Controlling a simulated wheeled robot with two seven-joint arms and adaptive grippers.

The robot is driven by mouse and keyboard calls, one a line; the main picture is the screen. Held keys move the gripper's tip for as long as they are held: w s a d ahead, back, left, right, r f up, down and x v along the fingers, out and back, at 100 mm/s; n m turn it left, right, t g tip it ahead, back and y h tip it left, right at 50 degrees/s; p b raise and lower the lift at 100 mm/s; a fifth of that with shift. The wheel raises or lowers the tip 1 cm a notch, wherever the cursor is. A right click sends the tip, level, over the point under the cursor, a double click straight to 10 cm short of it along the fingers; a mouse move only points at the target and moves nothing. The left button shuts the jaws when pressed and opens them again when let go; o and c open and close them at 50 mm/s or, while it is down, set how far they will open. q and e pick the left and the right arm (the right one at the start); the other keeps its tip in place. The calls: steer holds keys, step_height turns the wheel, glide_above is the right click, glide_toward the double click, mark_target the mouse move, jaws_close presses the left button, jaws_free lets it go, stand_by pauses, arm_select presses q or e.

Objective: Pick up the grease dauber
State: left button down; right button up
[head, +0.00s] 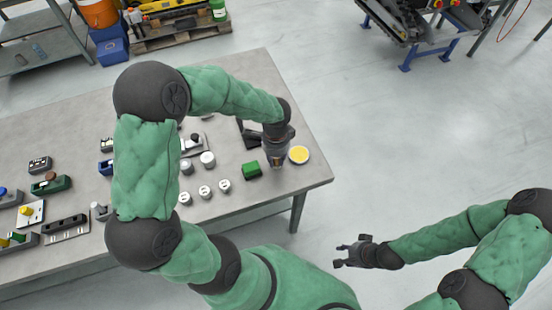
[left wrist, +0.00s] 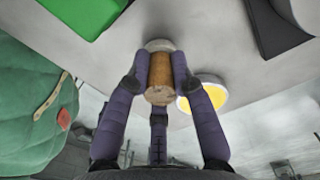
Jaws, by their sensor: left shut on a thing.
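The grease dauber (left wrist: 160,72) shows in the left wrist view as a short brown wooden cylinder with a pale end at the table. My left gripper (left wrist: 158,88) is shut around its wooden part. In the head view my left gripper (head: 278,161) is low over the table near its right corner, and its hand hides most of the dauber. I cannot tell whether the dauber still touches the table. My right gripper (head: 341,256) is open and empty, off the table at the lower right.
A round tin with yellow content (head: 299,154) stands just right of the left gripper. Several white-topped round pieces (head: 205,191) and small fixtures stand further left on the grey table (head: 265,85).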

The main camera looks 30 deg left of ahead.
arm_select(q)
step_height(320, 180, up, 3)
steer(key=shift+p, duration=0.45)
steer(key=s+d+r+p, duration=0.3)
steer(key=s+d+r, duration=0.5)
steer(key=s, duration=0.3)
steer(key=shift+d+r, duration=0.25)
steer(key=shift+r, duration=0.65)
steer(key=c, duration=1.7)
jaws_free()
jaws_close()
